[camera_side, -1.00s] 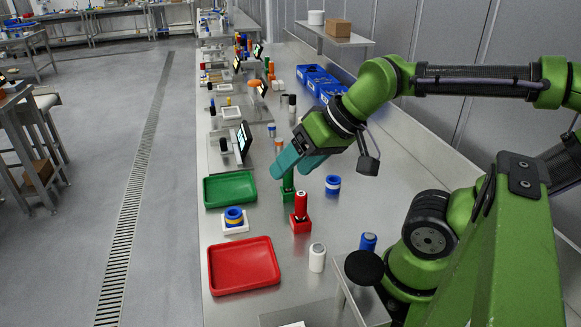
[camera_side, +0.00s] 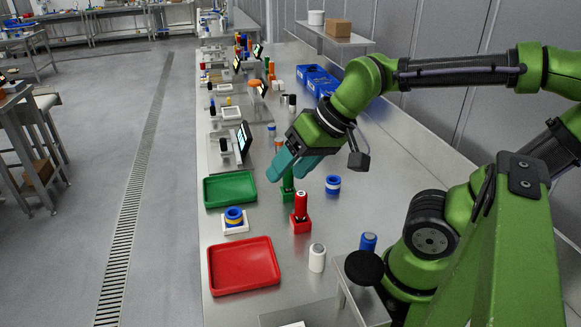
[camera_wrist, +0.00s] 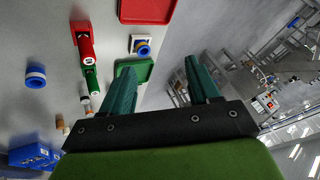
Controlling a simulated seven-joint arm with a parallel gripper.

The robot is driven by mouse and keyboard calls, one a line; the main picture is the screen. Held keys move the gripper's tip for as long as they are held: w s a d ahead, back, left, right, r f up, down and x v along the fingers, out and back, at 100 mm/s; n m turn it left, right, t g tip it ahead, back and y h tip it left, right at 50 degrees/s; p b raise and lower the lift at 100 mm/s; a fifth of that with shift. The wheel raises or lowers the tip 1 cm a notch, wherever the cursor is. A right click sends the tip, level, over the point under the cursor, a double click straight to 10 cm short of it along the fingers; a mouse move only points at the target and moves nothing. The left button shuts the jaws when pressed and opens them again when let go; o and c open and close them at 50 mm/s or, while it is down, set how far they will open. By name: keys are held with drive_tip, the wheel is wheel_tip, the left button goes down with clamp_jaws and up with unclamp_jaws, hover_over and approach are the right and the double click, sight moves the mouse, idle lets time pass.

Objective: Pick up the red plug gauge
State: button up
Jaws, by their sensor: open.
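The red plug gauge (camera_side: 301,204) stands upright in a red square base (camera_side: 300,226) on the steel bench, between the two trays and to their right. In the wrist view the red gauge (camera_wrist: 84,46) shows at the upper left, outside the space between the fingers. My gripper (camera_side: 283,168) is open and empty, with teal fingers. In the side view it appears above and behind the red gauge, over a green gauge in a green base (camera_side: 288,190). The gripper's fingers partly hide the green gauge's top in the side view.
A green tray (camera_side: 206,204) and a red tray (camera_side: 212,288) lie along the bench's left edge. A white base with blue and yellow rings (camera_side: 234,217) sits between them. Blue bins (camera_side: 318,80) are farther back.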

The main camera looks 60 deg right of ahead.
drive_tip(key=w+d+f+m+g, duration=0.2)
drive_tip(key=d+m, duration=0.1)
drive_tip(key=m, duration=0.2)
drive_tip(key=m+g+h, duration=0.2)
drive_tip(key=m+g, duration=0.2)
drive_tip(key=m, duration=2.1)
hover_over(300, 207)
drive_tip(key=d, duration=0.2)
drive_tip(key=shift+m, duration=0.3)
wheel_tip(300, 207, down, 12)
drive_tip(key=shift+d+f, duration=0.15)
drive_tip(key=shift+f, duration=0.1)
drive_tip(key=f, duration=0.3)
drive_tip(key=a+f, duration=0.1)
drive_tip(key=f, duration=0.1)
drive_tip(key=shift+w+f, duration=0.1)
drive_tip(key=shift+w, duration=0.15)
clamp_jaws()
